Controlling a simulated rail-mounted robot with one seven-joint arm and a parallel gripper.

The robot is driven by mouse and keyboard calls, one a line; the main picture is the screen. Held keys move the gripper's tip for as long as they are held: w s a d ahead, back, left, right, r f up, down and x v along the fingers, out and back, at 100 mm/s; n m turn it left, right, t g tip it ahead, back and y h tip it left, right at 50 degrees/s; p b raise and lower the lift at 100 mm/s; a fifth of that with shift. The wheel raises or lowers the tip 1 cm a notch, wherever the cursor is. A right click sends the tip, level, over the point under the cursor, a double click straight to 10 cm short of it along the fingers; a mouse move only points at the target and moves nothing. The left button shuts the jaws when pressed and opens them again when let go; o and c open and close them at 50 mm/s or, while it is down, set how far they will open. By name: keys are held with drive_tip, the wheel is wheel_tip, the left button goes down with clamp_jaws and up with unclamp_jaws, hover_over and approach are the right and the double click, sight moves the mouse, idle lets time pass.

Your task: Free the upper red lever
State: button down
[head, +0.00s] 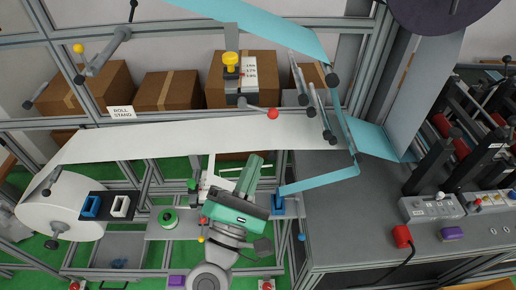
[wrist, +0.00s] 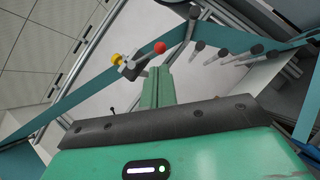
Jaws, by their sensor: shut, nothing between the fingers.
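The upper red lever is a thin grey arm with a red ball knob (head: 272,114), by the white web. Its arm reaches from a clamp block with a yellow knob (head: 230,60). In the wrist view the red ball (wrist: 159,47) shows just above my fingertips, with the yellow knob (wrist: 116,59) to its left. My green gripper (head: 257,158) is below the red ball in the head view, pointing up. Its fingers (wrist: 158,70) are shut and empty. I cannot tell how far the tips are from the ball; no contact is visible.
The white web (head: 190,140) runs from the roll (head: 60,205) across the frame. Grey rollers (head: 318,100) and a blue web (head: 320,180) lie to the right. Cardboard boxes (head: 168,90) stand behind. A small red ball (head: 203,220) shows beside my gripper's body.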

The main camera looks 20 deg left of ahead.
drive_tip(key=b+v, duration=0.1)
drive_tip(key=v, duration=0.5)
drive_tip(key=shift+s+a, duration=0.1)
drive_tip(key=d+r+m+h, duration=0.2)
drive_tip(key=d+r+m, duration=0.4)
drive_tip(key=r+m, duration=0.45)
drive_tip(key=d+r+m+h, duration=0.1)
drive_tip(key=d+r+m, duration=0.5)
drive_tip(key=r+m, duration=0.4)
drive_tip(key=s+r+m+t+y+p, duration=0.1)
drive_tip(key=s+r+m+y+p, duration=0.1)
drive_tip(key=r+p, duration=0.7)
drive_tip(key=s+a+r+m+t+y+p, duration=0.1)
drive_tip(key=r+p, duration=0.8)
drive_tip(key=r, duration=0.9)
drive_tip(key=s+m+y, duration=0.1)
drive_tip(key=s+y, duration=0.1)
drive_tip(key=y, duration=0.1)
drive_tip(key=shift+r+m, duration=0.15)
drive_tip(key=shift+m, duration=0.2)
